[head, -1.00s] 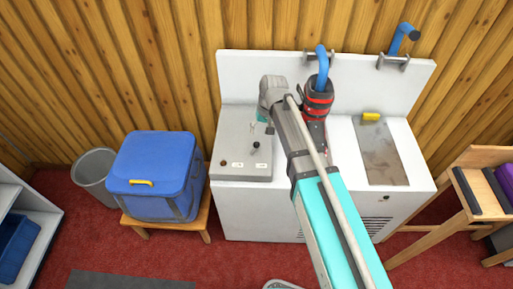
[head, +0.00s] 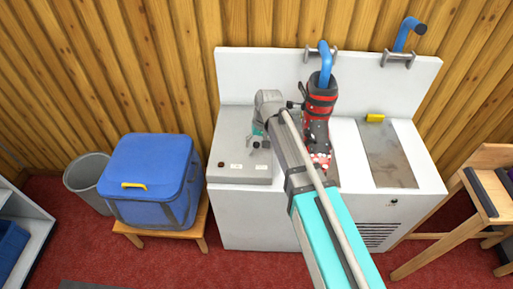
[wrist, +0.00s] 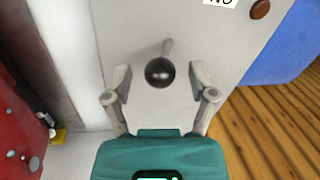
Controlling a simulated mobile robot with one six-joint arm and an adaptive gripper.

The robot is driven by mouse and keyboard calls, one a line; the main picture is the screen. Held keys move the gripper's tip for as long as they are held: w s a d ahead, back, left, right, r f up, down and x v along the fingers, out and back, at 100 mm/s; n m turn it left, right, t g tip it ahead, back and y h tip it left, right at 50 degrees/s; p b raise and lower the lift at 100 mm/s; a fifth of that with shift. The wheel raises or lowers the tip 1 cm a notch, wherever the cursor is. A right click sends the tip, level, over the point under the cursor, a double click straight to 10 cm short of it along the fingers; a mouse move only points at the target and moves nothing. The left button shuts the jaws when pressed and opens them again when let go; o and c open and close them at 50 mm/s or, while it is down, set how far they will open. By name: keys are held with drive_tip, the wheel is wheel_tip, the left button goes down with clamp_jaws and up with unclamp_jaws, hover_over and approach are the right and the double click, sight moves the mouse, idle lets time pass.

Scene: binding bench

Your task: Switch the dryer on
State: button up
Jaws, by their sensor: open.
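The dryer (head: 240,218) is a white cabinet with a tall back plate and a grey control panel (head: 232,156) on its left. A lever with a black ball knob (wrist: 160,72) stands on that panel. In the wrist view the knob lies between the fingertips of my open gripper (wrist: 159,84), with a gap on both sides. In the head view my gripper (head: 261,136) is over the panel and largely hides the lever. A white label (wrist: 220,2) and a brown round button (wrist: 260,9) show beside it.
A black and red boot (head: 318,120) stands close right of my gripper, under a blue bent pipe (head: 325,62). Another blue pipe (head: 408,32) is further right, above a grey plate with a yellow handle (head: 375,118). A blue box (head: 150,180) stands on a stool at left.

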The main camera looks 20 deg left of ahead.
drive_tip(key=shift+f, duration=0.35)
clamp_jaws()
idle(0.3)
